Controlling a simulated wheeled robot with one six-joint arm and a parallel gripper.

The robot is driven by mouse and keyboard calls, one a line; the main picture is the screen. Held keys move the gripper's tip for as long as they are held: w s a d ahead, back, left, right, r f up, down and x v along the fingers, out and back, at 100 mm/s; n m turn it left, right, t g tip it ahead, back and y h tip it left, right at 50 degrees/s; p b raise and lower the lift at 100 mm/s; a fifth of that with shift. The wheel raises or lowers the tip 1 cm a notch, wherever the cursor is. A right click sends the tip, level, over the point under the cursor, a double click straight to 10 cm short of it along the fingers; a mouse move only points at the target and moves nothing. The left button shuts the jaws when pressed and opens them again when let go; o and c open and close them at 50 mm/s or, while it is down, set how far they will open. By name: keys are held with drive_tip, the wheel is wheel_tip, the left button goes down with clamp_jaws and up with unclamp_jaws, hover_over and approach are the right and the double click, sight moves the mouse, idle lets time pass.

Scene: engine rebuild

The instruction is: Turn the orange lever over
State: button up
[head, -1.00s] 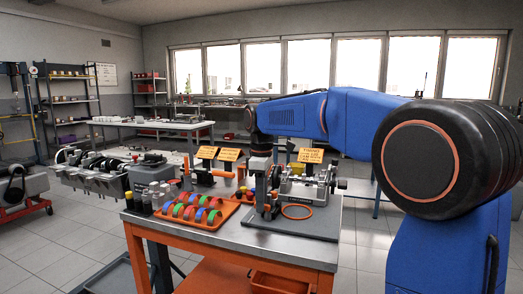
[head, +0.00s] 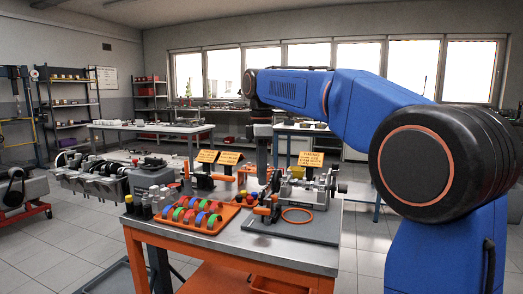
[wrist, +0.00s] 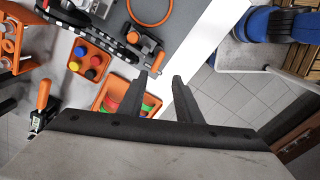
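In the wrist view the orange handle (wrist: 43,93) is at the left, on a dark and metal base. My gripper (head: 262,182) hangs fingers down above the bench, to the right of the lever and apart from it. In the wrist view my gripper (wrist: 160,78) is open, with nothing between its two fingers.
A ring tray (head: 202,228) with coloured rings stands at the bench's left front. A grey mat (head: 300,236) at the right holds an orange ring (head: 297,215), an orange-and-black tool (head: 266,209) and a metal fixture (head: 318,190). A tray of coloured caps (wrist: 105,50) lies near my gripper.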

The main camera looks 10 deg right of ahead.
wheel_tip(320, 180, up, 7)
hover_over(263, 215)
drive_tip(key=shift+w+a, duration=0.2)
drive_tip(key=shift+c, duration=1.4)
drive_tip(key=f+m, duration=0.1)
drive_tip(key=f, duration=0.5)
drive_tip(key=f+m, duration=0.1)
drive_tip(key=f, duration=0.4)
drive_tip(key=f+m, duration=0.1)
drive_tip(key=f, duration=0.5)
drive_tip(key=shift+w+d+f+m, duration=0.2)
drive_tip(key=shift+w+f+m, duration=0.1)
drive_tip(key=shift+m, duration=0.1)
clamp_jaws()
